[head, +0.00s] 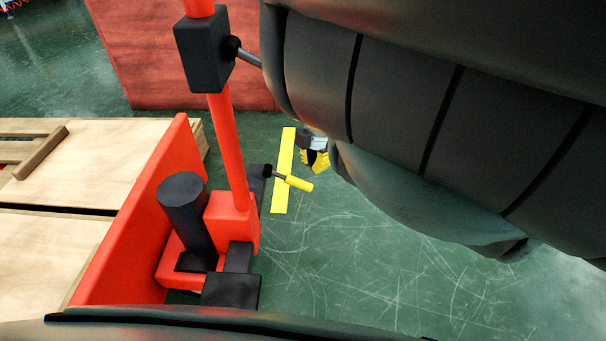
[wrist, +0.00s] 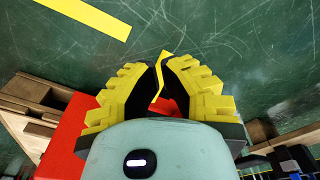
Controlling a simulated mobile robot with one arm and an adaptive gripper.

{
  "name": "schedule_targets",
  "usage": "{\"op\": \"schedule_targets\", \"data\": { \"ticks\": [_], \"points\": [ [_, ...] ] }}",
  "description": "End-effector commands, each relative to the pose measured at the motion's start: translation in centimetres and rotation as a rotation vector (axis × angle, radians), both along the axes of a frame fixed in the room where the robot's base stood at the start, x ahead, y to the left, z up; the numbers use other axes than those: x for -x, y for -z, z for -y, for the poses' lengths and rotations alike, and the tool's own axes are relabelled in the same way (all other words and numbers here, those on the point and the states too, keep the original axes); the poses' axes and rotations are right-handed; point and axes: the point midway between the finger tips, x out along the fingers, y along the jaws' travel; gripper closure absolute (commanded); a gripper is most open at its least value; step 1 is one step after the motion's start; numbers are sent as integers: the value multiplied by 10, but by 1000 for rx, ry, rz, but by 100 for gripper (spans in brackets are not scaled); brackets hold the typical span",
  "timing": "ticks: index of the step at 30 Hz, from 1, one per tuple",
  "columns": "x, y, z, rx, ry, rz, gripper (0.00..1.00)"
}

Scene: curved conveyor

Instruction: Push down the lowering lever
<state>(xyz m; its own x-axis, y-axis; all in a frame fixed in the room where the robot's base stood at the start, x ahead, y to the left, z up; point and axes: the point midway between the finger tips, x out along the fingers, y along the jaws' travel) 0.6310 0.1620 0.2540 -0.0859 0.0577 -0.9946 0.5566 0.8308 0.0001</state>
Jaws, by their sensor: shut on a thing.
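The lowering lever (head: 297,183) has a yellow grip on a short metal rod and sticks out to the right from the foot of the red mast. My gripper (head: 316,160) has yellow fingers and is close by the lever's grip in the head view, partly covered by my arm. In the wrist view, my gripper (wrist: 160,75) has its fingertips drawn close together. A thin yellow piece, seemingly the lever's grip (wrist: 164,58), shows between them. The exact contact is mostly hidden by the fingers.
The red mast (head: 229,130) carries a black box (head: 203,54) with a rod running behind my arm. A black cylinder (head: 184,205) stands left of the mast. Wooden pallets (head: 60,240) lie at left. A yellow stripe (head: 284,160) marks the green floor, open to the right.

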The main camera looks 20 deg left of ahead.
Motion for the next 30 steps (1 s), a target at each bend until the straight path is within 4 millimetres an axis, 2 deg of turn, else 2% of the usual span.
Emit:
{"op": "schedule_targets", "data": {
  "ticks": [15, 21, 30],
  "points": [
    [-10, -91, 8, 4, 3, 8, 100],
    [-11, -107, 8, 2, 3, 3, 100],
    [-11, -109, 8, 3, 2, 3, 100]
  ]
}}
